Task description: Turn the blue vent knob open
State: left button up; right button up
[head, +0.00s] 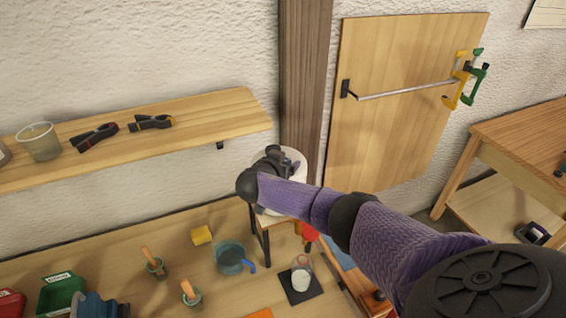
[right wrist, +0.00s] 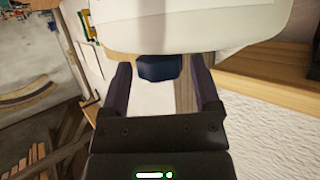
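In the right wrist view, a dark blue knob (right wrist: 159,67) sticks out of a large white rounded body (right wrist: 165,25). My right gripper (right wrist: 160,72) is open, with one finger on each side of the knob. Gaps show between the knob and both fingers, so it is not gripped. In the head view, my right gripper (head: 270,158) is at the white body (head: 294,162), which stands on a small wooden stand by the wall post. My wrist and arm hide much of that body, and the knob does not show there. My left gripper is not in view.
A wooden shelf (head: 225,108) with black clamps and a cup is on the wall at left.

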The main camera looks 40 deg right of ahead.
grip_shut()
